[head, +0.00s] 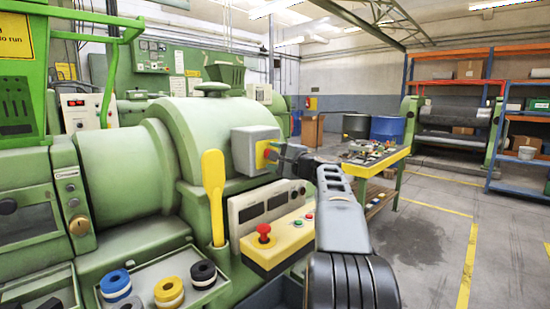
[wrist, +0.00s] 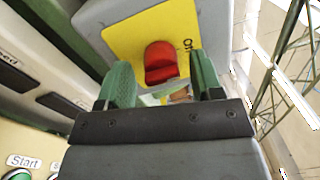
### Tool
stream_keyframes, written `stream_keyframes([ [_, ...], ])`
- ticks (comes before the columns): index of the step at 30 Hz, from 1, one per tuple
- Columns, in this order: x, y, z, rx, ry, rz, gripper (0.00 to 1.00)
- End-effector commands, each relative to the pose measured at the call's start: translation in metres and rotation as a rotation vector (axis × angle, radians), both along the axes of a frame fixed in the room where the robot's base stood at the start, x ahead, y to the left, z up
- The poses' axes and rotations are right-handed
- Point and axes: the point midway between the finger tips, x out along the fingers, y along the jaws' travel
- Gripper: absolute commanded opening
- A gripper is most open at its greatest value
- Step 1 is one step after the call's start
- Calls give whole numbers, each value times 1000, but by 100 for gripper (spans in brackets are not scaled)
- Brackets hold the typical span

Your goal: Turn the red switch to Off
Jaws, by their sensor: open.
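The red switch (wrist: 160,62) sits on a yellow plate (wrist: 125,32) on a grey box (head: 244,150). In the wrist view an "ON" label (wrist: 187,45) shows sideways to the right of the switch. In the head view the switch is a small red spot on the box's right face, partly hidden by my gripper (head: 280,157). My gripper also shows in the wrist view (wrist: 162,82), with its two green fingers apart. The switch shows between and just beyond the fingertips. I cannot tell whether either finger touches it. Any Off label is hidden or out of view.
A red emergency button (head: 263,232) stands on the yellow control panel (head: 285,240) below my gripper. A yellow paddle-shaped handle (head: 213,190) stands upright left of the box. A yellow-topped workbench (head: 385,160) with clutter stands behind my arm. The floor to the right is open.

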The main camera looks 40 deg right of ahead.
Motion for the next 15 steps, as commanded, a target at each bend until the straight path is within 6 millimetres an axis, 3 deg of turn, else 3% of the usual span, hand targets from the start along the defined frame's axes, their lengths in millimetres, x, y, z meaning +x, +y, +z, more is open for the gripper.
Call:
stream_keyframes([
  [5, -24, -5, -1, -2, -2, -4, 60],
  [15, -91, -17, -5, -1, 0, -3, 60],
])
